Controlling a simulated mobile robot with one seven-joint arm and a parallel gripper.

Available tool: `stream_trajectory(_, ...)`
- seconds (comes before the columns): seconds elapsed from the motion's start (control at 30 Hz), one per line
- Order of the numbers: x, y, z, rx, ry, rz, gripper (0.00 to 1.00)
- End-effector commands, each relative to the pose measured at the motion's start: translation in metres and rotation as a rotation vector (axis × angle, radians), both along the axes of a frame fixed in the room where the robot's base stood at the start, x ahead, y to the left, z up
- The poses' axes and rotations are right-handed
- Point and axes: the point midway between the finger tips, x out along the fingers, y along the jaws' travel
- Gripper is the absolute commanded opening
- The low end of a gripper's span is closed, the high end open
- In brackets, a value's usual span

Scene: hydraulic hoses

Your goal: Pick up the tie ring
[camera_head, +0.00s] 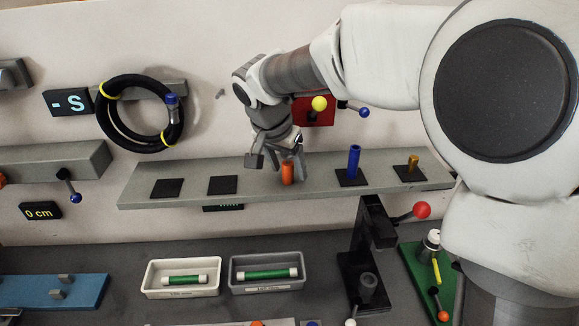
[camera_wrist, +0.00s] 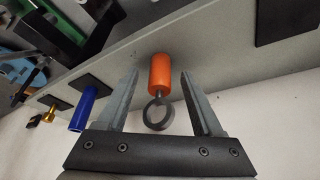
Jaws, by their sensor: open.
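A grey ring (camera_wrist: 158,115) shows in the wrist view, joined by a short stem to an orange cylinder (camera_wrist: 160,74). In the head view the orange cylinder (camera_head: 287,174) stands upright on the grey shelf, and the ring is hidden by my gripper. My gripper (camera_head: 277,163) is open at the shelf, around the orange piece. In the wrist view my gripper (camera_wrist: 158,76) has one finger on each side of the ring and cylinder, with gaps on both sides. I cannot tell whether either finger touches.
The shelf (camera_head: 330,189) also holds a blue cylinder (camera_head: 353,162) and a small brass piece (camera_head: 413,163) to the right. Two black pads (camera_head: 222,185) at left are empty. A black hose coil (camera_head: 107,120) hangs on the wall. Trays (camera_head: 181,293) with green tubes lie below.

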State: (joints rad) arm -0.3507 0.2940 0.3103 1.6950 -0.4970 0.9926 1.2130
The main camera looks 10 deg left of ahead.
Motion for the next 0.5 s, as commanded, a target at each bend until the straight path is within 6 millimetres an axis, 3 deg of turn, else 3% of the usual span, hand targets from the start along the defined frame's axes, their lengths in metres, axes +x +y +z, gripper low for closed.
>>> stream_trajectory(0.07,0.0,0.0,0.0001,0.0,0.0,0.0,0.68)
stream_trajectory(0.43,-0.0001,0.0001,0.0004,0.0,0.0,0.0,0.03)
stream_trajectory(0.5,-0.0001,0.0002,0.0005,0.0,0.0,0.0,0.0)
